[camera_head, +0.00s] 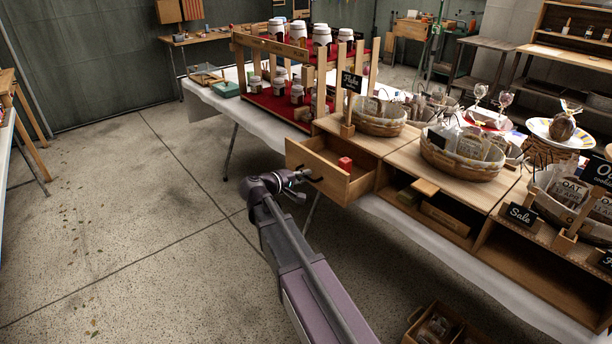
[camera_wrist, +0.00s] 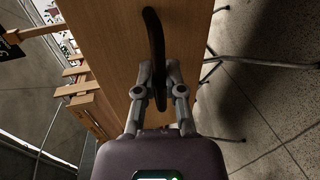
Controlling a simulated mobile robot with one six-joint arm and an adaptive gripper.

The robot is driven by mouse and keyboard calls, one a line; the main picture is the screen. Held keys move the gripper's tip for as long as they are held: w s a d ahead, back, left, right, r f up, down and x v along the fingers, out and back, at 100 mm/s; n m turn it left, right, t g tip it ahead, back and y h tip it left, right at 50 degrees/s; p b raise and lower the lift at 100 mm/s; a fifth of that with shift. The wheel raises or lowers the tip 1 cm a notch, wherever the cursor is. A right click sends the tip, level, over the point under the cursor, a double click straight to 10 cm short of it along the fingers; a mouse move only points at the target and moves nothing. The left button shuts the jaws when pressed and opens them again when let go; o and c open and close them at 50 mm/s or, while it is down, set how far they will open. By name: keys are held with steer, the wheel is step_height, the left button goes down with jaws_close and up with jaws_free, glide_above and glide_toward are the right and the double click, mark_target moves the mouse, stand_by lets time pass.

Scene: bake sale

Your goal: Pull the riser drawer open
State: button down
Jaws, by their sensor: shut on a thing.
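The riser drawer (camera_head: 312,165) is pulled out from the wooden riser (camera_head: 355,142) at the left end of the row, with its inside showing. A small red box (camera_head: 345,163) lies in it. In the wrist view the wooden drawer front (camera_wrist: 115,50) fills the middle, with a dark curved handle (camera_wrist: 153,40) on it. My gripper (camera_wrist: 160,98) is shut on the handle's lower part. In the head view my gripper (camera_head: 304,177) is at the outer face of the drawer front, small and partly hidden by my wrist.
Baskets of wrapped goods (camera_head: 460,155) stand on the risers to the right. An open cubby (camera_head: 440,210) holds boxes beside the drawer. A rack of jars (camera_head: 290,75) stands behind. A crate (camera_head: 445,325) is on the floor at the lower right.

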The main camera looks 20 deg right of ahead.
steer(key=c, duration=0.7)
jaws_free()
steer(key=shift+d, duration=0.15)
steer(key=shift+s, duration=0.1)
